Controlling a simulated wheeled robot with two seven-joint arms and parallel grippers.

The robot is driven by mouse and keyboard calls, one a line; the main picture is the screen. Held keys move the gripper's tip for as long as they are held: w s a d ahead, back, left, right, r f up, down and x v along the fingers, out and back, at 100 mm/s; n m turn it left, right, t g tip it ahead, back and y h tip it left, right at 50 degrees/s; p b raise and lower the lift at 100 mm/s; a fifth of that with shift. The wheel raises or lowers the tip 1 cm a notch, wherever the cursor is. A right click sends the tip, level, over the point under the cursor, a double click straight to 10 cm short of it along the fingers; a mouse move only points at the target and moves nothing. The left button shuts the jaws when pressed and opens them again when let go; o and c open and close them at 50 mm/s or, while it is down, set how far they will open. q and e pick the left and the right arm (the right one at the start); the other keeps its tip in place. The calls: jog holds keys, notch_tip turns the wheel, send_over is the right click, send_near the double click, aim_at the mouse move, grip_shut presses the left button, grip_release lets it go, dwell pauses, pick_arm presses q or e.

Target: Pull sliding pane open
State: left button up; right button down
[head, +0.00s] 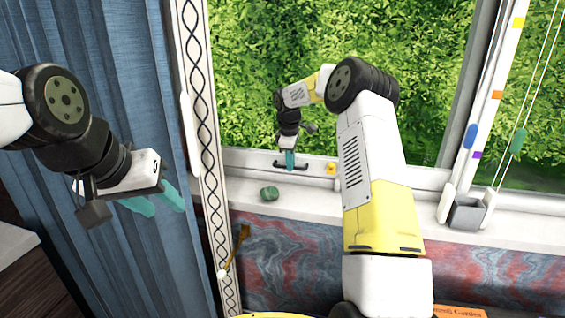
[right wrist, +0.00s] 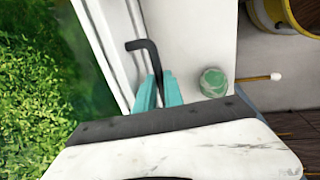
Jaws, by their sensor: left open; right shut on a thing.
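The window's sliding pane (head: 250,158) stands upright in a white frame, with green foliage behind the glass. A dark bar handle (head: 277,164) sits low on its bottom rail. My right gripper (head: 290,160) is shut on this handle with its teal fingers. In the right wrist view the bent dark handle (right wrist: 152,53) runs between the fingers of the right gripper (right wrist: 160,92); the gripped part is partly hidden. My left gripper (head: 158,203) is open and empty, in front of the blue curtain, well away from the pane.
A green lump (head: 269,194) lies on the white sill (head: 310,205), near the right gripper. A blue curtain (head: 130,110) hangs at left beside a patterned strip (head: 203,110). A small grey box (head: 467,215) and cords are at right. A small yellow piece (head: 331,168) sits right of the handle.

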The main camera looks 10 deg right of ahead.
dwell(0.5)
jog(key=s+d, duration=0.4)
jog(key=d, duration=0.6)
jog(key=s+d, duration=0.4)
jog(key=d, duration=0.6)
jog(key=shift+s+d, duration=0.15)
jog(key=shift+s, duration=0.2)
jog(key=shift+f, duration=0.1)
jog(key=c, duration=1.5)
grip_release()
jog(key=shift+d, duration=0.1)
jog(key=shift+o, duration=0.2)
notch_tip(320, 180, up, 8)
jog(key=s, duration=0.1)
jog(key=shift+s+a+f, duration=0.15)
jog(key=shift+a, duration=0.2)
